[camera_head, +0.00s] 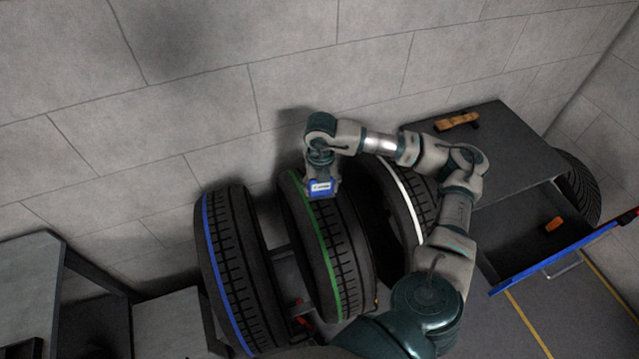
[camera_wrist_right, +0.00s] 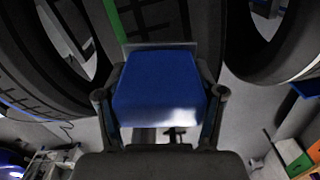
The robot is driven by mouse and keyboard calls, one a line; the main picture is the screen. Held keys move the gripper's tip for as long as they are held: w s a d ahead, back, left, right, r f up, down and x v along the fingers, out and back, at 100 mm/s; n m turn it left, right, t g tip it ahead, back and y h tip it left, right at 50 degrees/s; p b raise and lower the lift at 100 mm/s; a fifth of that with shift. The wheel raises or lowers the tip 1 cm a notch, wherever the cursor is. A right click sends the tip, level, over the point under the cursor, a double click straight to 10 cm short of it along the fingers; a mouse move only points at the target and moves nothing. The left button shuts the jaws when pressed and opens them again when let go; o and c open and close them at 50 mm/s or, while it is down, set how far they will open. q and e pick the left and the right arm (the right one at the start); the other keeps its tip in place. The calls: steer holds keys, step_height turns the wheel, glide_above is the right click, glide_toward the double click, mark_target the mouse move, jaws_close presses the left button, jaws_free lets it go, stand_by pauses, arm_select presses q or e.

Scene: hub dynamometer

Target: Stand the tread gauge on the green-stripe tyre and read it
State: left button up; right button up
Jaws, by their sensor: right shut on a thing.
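Three tyres stand side by side on a rack: a blue-stripe tyre (camera_head: 236,270), the green-stripe tyre (camera_head: 338,255) in the middle, and a white-stripe tyre (camera_head: 408,205). The tread gauge (camera_head: 320,187) is a small blue block with a white label. My right gripper (camera_head: 320,180) is shut on it at the upper part of the green-stripe tyre. In the right wrist view the blue gauge (camera_wrist_right: 160,88) sits between the fingers, with the green stripe (camera_wrist_right: 113,18) just past it. I cannot tell whether the gauge touches the tread. My left gripper is out of view.
A dark cabinet (camera_head: 500,140) at right carries a wooden-handled tool (camera_head: 457,121). Its blue-fronted drawer (camera_head: 565,257) is open, with an orange item (camera_head: 553,224) inside. Another tyre (camera_head: 580,185) stands beyond it. A grey table (camera_head: 28,285) is at left; the wall is close behind.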

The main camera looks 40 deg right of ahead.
steer(key=shift+d+f, duration=0.25)
steer(key=shift+f, duration=0.45)
steer(key=shift+d+f, duration=0.1)
steer(key=shift+d, duration=0.25)
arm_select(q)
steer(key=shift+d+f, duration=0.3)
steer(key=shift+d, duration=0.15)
arm_select(e)
steer(key=shift+a, duration=0.15)
steer(key=shift+a, duration=0.15)
arm_select(q)
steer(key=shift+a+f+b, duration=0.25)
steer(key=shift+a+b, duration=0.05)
steer(key=shift+b, duration=0.05)
arm_select(e)
steer(key=shift+a, duration=0.15)
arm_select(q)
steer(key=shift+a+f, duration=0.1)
arm_select(e)
steer(key=shift+f, duration=0.15)
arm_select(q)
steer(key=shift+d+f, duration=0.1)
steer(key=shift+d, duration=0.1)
arm_select(e)
steer(key=shift+d+f, duration=0.3)
steer(key=shift+d, duration=0.05)
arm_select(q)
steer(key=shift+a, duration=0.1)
arm_select(e)
steer(key=shift+a, duration=0.2)
